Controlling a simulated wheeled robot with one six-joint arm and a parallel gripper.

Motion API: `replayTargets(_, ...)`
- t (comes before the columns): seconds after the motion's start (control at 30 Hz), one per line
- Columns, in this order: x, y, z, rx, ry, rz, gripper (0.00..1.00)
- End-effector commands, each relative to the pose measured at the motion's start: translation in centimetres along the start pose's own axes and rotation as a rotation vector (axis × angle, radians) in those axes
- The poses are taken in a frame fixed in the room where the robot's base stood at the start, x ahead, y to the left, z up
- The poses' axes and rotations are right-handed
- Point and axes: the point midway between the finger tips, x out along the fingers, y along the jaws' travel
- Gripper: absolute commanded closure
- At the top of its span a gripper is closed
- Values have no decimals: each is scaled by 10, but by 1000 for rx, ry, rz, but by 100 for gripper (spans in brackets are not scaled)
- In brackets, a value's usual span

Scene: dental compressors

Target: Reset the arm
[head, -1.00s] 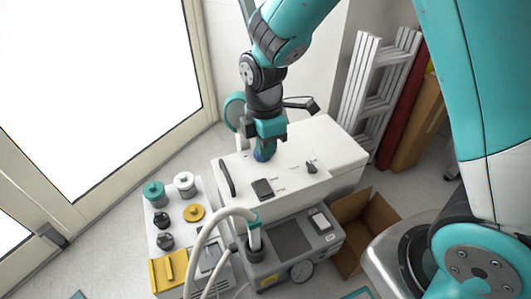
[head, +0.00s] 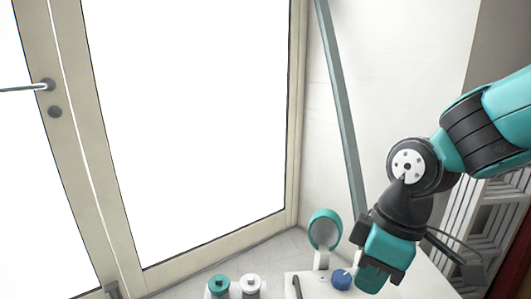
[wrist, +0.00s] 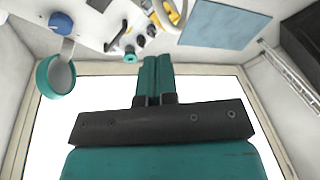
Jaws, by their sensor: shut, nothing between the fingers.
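My arm reaches in from the right of the head view, bent at a dark wrist joint. My gripper (head: 378,277) hangs below it, pointing down in front of the white machine top (head: 425,283). In the wrist view my gripper (wrist: 156,63) has its two teal fingers side by side, shut and empty. A blue knob (head: 342,279) shows on the machine top just left of the gripper, and also in the wrist view (wrist: 61,22). The gripper appears apart from it.
A teal-rimmed round part (head: 325,229) stands behind the knob. Teal-capped (head: 219,285) and white-capped (head: 250,285) items sit at the bottom edge. A glazed door (head: 190,130) fills the left; white slatted racks (head: 485,225) stand right.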

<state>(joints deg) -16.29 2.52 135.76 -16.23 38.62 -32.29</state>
Motion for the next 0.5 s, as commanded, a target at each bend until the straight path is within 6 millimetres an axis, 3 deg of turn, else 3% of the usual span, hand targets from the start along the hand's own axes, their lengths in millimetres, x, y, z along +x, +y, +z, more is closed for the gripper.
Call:
replayTargets(0.1, -21, -34, 11, 151, 60, -19, 100)
replayTargets(0.33, -43, -89, 34, 398, 131, -73, 100)
replayTargets(0.5, -88, -95, 25, 409, 126, -78, 100)
